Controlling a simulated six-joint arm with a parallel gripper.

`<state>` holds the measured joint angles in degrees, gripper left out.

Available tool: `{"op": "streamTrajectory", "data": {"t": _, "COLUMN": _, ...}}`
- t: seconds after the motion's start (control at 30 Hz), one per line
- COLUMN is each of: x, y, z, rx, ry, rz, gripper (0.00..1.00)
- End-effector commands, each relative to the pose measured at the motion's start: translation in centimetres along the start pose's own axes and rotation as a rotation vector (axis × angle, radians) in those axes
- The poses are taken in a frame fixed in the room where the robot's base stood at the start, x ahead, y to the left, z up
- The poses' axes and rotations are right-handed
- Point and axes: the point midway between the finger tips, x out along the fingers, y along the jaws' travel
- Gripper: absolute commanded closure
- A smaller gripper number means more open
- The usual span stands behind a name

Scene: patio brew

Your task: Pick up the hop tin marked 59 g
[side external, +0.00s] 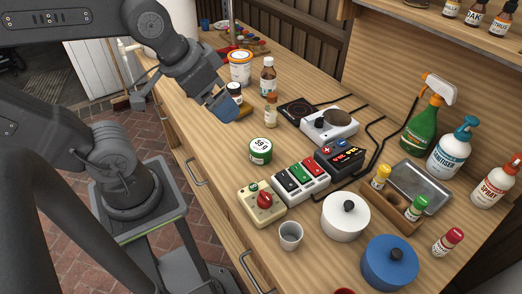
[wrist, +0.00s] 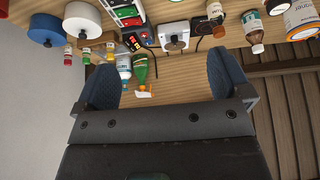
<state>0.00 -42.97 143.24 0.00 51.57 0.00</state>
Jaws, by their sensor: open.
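The hop tin (side external: 260,151) is a short round green tin with a white lid marked 59 g. It stands upright on the wooden bench near the middle of the side external view. I cannot make it out in the wrist view. My gripper (side external: 222,103) is above the bench, up and left of the tin in the side external view and clearly apart from it. Its two blue-padded fingers are spread with nothing between them in the wrist view (wrist: 162,72).
A switch box (side external: 301,181), a beige box with a red knob (side external: 262,203) and a black display unit (side external: 341,157) stand near the tin. A small brown bottle (side external: 270,109) and dark-lidded jar (side external: 234,90) are near my gripper. Bare bench lies left of the tin.

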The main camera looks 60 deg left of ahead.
Motion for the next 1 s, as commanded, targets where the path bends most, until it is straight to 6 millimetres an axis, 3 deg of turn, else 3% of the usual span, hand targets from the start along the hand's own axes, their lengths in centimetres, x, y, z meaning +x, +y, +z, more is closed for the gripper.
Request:
{"op": "streamTrajectory", "data": {"t": 0.27, "x": 0.8, "y": -0.2, "z": -0.8, "rx": -0.113, "ry": -0.045, "rz": -0.008, "gripper": 0.04}}
{"op": "streamTrajectory", "data": {"t": 0.37, "x": 2.4, "y": -0.7, "z": -1.9, "rx": -0.300, "ry": -0.114, "rz": -0.028, "gripper": 0.04}}
{"op": "streamTrajectory", "data": {"t": 0.7, "x": 10.7, "y": -2.9, "z": -5.1, "rx": -1.101, "ry": -0.353, "rz": -0.232, "gripper": 0.04}}
{"op": "streamTrajectory", "data": {"t": 0.83, "x": 12.9, "y": -3.5, "z": -5.4, "rx": -1.286, "ry": -0.392, "rz": -0.306, "gripper": 0.04}}
{"op": "streamTrajectory", "data": {"t": 1.0, "x": 14.3, "y": -3.8, "z": -5.3, "rx": -1.381, "ry": -0.408, "rz": -0.348, "gripper": 0.04}}
